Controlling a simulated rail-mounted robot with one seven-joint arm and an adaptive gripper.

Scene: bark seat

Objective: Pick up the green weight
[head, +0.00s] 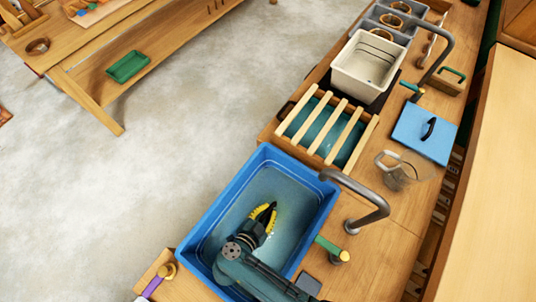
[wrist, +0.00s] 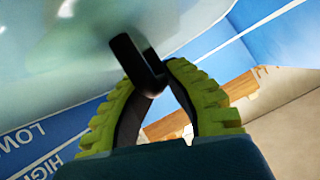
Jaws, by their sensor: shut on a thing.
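My gripper (head: 265,214) is down inside the blue basin (head: 208,226), its yellow-green ribbed fingers curved toward each other. In the wrist view, the fingertips (wrist: 155,82) are shut on a black bar (wrist: 135,58) with a rounded end. The bar sticks out past the tips toward the pale green area. No green body of a weight can be made out. I cannot tell whether the black bar is part of the weight. In the head view only a dark bit shows between the fingers.
A curved grey tap (head: 360,195) reaches over the basin's right rim, with a green-handled valve (head: 330,248) beside it. A glass jug (head: 395,174) is near the tap.

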